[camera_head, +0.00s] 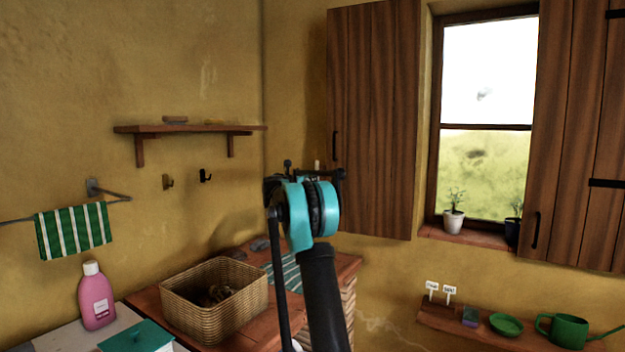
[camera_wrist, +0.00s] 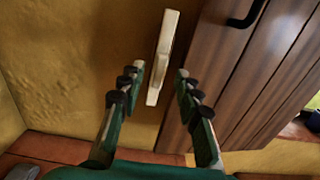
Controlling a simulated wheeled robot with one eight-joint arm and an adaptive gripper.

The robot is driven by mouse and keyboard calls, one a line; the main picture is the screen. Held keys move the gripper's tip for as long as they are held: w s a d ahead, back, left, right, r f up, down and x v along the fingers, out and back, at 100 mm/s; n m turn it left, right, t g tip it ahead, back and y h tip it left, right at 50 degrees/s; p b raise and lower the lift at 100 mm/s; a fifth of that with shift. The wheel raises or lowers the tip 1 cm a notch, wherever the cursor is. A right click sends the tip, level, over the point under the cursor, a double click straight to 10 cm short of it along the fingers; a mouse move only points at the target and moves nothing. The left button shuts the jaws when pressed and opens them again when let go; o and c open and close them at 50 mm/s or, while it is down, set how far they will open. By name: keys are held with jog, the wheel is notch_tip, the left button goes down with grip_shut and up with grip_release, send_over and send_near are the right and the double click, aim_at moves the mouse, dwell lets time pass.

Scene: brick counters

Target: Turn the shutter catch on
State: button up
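The shutter catch (camera_wrist: 163,55) is a long cream lever on the yellow wall, just left of the wooden shutter (camera_wrist: 222,60). In the wrist view it stands nearly upright, its top leaning slightly right. My gripper (camera_wrist: 159,72) is open, with one dark-padded green finger on each side of the catch's lower part in the picture. No contact shows, and I cannot tell the remaining distance. In the head view the shutter (camera_head: 375,120) is swung open against the wall left of the window, and my arm hides most of the catch and gripper.
A wicker basket (camera_head: 213,300) stands on the wooden counter below, near a pink bottle (camera_head: 97,298). A wall shelf (camera_head: 190,129) is at left. Potted plants (camera_head: 453,220) stand on the windowsill. The shutter's black handle (camera_wrist: 247,14) is close to the catch.

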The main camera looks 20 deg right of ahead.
jog(key=shift+x, duration=1.3)
jog(key=shift+c, duration=0.3)
grip_shut()
